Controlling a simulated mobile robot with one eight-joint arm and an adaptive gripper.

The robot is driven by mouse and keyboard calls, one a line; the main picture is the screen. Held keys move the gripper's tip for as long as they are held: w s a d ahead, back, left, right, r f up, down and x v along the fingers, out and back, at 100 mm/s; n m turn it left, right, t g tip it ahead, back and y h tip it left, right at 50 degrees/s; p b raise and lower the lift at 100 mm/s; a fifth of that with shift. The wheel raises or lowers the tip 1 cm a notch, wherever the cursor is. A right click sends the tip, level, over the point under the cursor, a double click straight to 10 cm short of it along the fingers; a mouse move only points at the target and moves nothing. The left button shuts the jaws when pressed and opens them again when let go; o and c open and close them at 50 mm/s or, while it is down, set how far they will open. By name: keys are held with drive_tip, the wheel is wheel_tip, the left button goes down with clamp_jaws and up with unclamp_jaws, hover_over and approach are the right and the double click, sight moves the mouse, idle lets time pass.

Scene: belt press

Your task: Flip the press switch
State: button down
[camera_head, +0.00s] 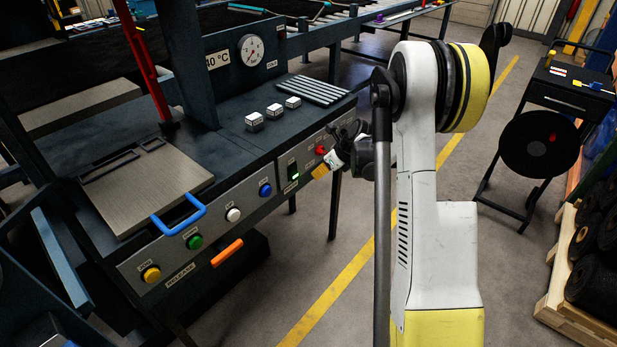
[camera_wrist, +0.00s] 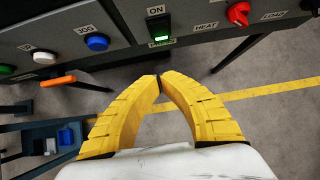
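The press switch (camera_head: 293,171) is a black rocker with a lit green lower part on the grey front panel. In the wrist view the switch (camera_wrist: 159,29) is at top centre, with "ON" above it and a partly readable label below. My gripper (camera_head: 318,172) has yellow fingers and is just right of the switch in the head view. In the wrist view my gripper (camera_wrist: 158,78) is shut and empty, its fingertips meeting below the switch in the picture. A gap shows between the fingertips and the switch there.
A red HEAT knob (camera_wrist: 238,14) is right of the switch. A blue button (camera_wrist: 97,43) and a white button (camera_wrist: 44,57) are left of it. An orange handle (camera_head: 227,252) juts out below the panel. The floor before the press is clear.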

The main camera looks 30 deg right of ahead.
sight(294, 173)
drive_tip(key=w+r+b+x, duration=0.1)
drive_tip(key=b+x, duration=0.3)
drive_tip(key=x, duration=0.8)
drive_tip(key=shift+w+a+r, duration=0.3)
drive_tip(key=shift+w+a, duration=0.1)
drive_tip(key=shift+w, duration=0.15)
drive_tip(key=shift+w+a+f+b, duration=0.15)
drive_tip(key=shift+w+f+b, duration=0.25)
drive_tip(key=shift+w, duration=0.1)
drive_tip(key=shift+r, duration=0.2)
